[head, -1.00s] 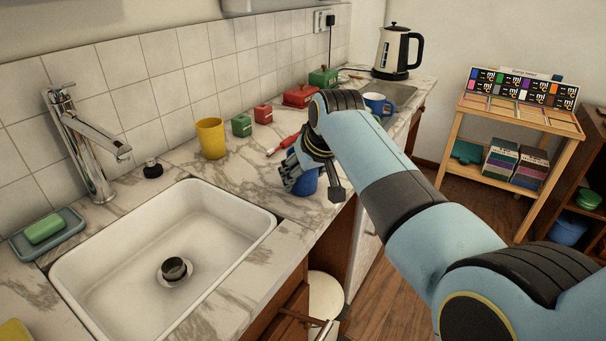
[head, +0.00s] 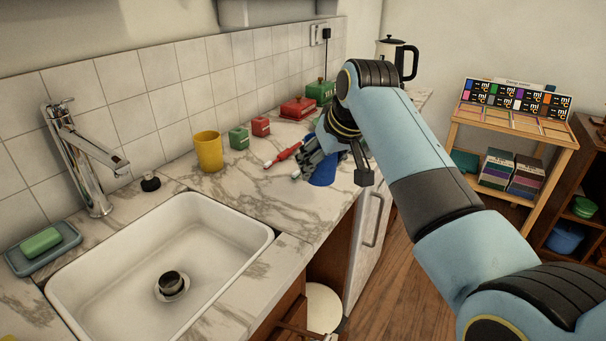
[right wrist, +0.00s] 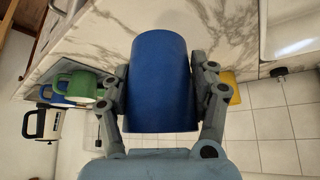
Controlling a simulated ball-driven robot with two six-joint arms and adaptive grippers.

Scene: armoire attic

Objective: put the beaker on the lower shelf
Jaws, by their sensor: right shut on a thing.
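The blue beaker (head: 322,172) is held by my right gripper (head: 318,152) over the right part of the marble counter; the gripper partly covers it. In the right wrist view the beaker (right wrist: 160,85) fills the space between the two fingers (right wrist: 160,88), which press on its sides. I cannot tell whether its base touches the counter. A wooden stand (head: 508,148) at the right has a lower shelf (head: 507,194) with boxes and a teal item. A darker shelf unit (head: 585,150) stands at the far right edge. My left gripper is out of view.
A yellow cup (head: 208,152), green and red boxes (head: 239,138), and a red tool (head: 284,154) lie on the counter. A white sink (head: 160,240) is at the left, a kettle (head: 397,55) at the back. Green and blue mugs (right wrist: 82,88) show in the wrist view. Wooden floor is open before the stand.

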